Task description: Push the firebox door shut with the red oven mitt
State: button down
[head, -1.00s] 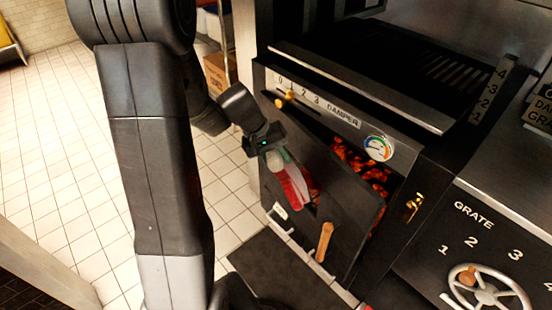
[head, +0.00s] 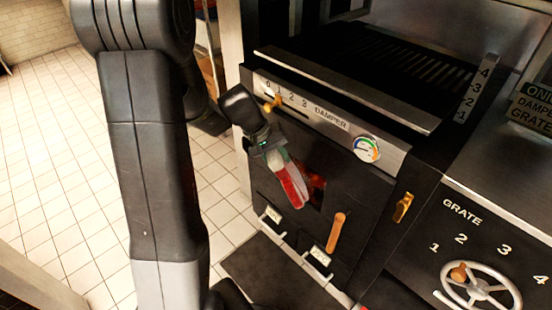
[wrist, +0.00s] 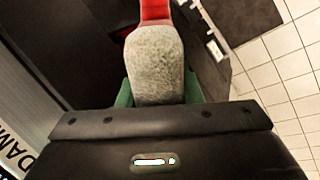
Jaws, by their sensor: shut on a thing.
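The firebox door (head: 300,232) is a black panel with a small glowing window and a wooden handle (head: 336,232). It looks flush with the oven front, with no coals showing along its right edge. My gripper (head: 270,158) is shut on the pale cuff of the red oven mitt (head: 292,188). The mitt hangs down at the door's upper left part, over part of the window. Whether it touches the door I cannot tell. In the wrist view, the cuff (wrist: 155,65) sits in my gripper (wrist: 158,95), and the red part runs out of the frame's top.
A brass latch (head: 403,207) sits right of the door. Above are the damper slider (head: 274,103), a gauge (head: 367,148) and the grill (head: 400,75). A grate wheel (head: 480,290) is at lower right. A dark mat (head: 270,275) lies on the tiles below.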

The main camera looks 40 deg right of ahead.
jog(key=a+b, duration=0.2)
jog(key=a, duration=0.4)
jog(key=shift+s+a, duration=0.15)
jog(key=shift+a, duration=0.2)
